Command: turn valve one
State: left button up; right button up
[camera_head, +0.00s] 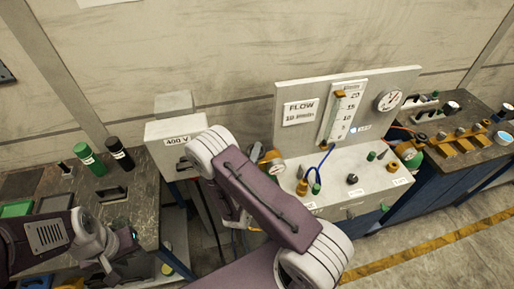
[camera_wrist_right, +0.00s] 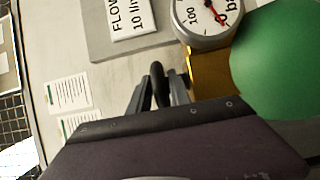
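In the right wrist view, a brass valve body (camera_wrist_right: 208,75) joins a round pressure gauge (camera_wrist_right: 208,20) and a large green cylinder (camera_wrist_right: 270,60). My right gripper (camera_wrist_right: 158,88) is just left of the brass body, with a black upright part between or just beyond its close-set fingers. I cannot tell whether they grip it. In the head view my right arm hides this gripper; a brass-rimmed gauge (camera_head: 272,168) shows beside the arm. My left gripper (camera_head: 118,266) is low at the left, its fingers too unclear to read. No label reading valve one is legible.
A flow panel (camera_head: 299,112) with a vertical scale and a white gauge (camera_head: 389,100) stands behind a white bench top (camera_head: 375,180) with small knobs. A box marked 400 V (camera_head: 178,145) stands left of my right arm. Green and black bottles (camera_head: 90,160) stand on the left table.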

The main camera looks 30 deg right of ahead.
jog(key=shift+w+f, duration=0.1)
jog(key=shift+w, duration=0.25)
grip_shut()
jog(key=shift+f+m+g+h+b, duration=0.15)
jog(key=shift+m+g+h+b, duration=0.5)
jog(key=shift+b, duration=0.25)
jog(key=m+g+h+b, duration=0.1)
jog(key=m+g+b, duration=0.1)
jog(key=g+b, duration=0.1)
jog(key=m+g+h+b, duration=0.2)
jog(key=m+g+b, duration=0.1)
jog(key=g+b, duration=0.1)
jog(key=m+g+h+b, duration=0.2)
jog(key=m+g+b, duration=0.1)
jog(key=g+b, duration=0.1)
jog(key=shift+f+g, duration=0.25)
jog(key=shift+g, duration=0.2)
jog(key=shift+s+r+m+g+y+b, duration=0.15)
jog(key=shift+m+g+b, duration=0.5)
jog(key=shift+g, duration=0.4)
jog(key=shift+w+r+m+g+y+b, duration=0.1)
jog(key=shift+m+g+b, duration=0.3)
jog(key=shift+m+g, duration=0.55)
jog(key=shift+g, duration=0.4)
